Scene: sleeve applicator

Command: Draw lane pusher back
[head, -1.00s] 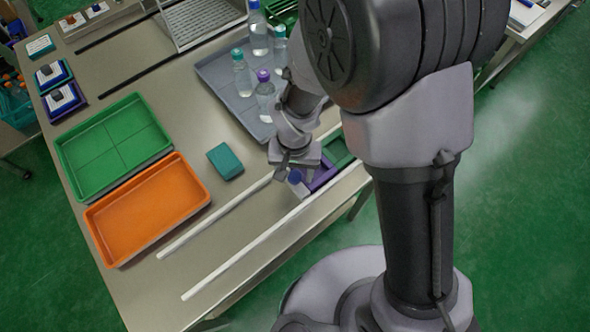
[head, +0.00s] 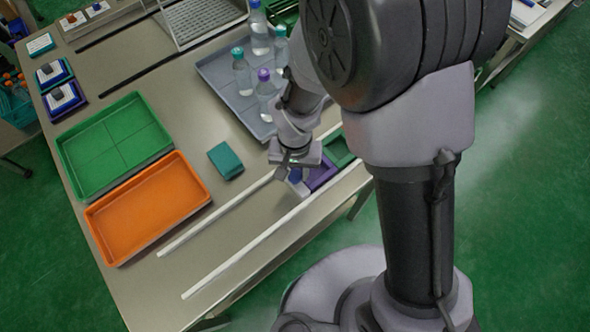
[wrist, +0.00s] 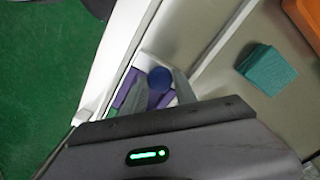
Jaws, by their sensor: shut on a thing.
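The lane pusher is a pale block with a round blue knob (wrist: 160,78), seen in the wrist view. In the head view its pale body (head: 302,188) shows just below my gripper (head: 294,170), which hides much of it. My gripper is shut on the knob, with one finger on each side in the wrist view. The pusher sits in the lane between two white rails, the inner rail (head: 215,217) and the outer rail (head: 250,246). Purple sleeves (head: 320,176) lie in the lane beside the pusher, with a green one (head: 338,150) farther up.
The lane's lower left stretch is clear. A teal block (head: 225,160) lies beside the inner rail. An orange tray (head: 148,262) and a green tray (head: 65,160) stand to the left. A grey tray (head: 222,82) with several bottles is behind my gripper.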

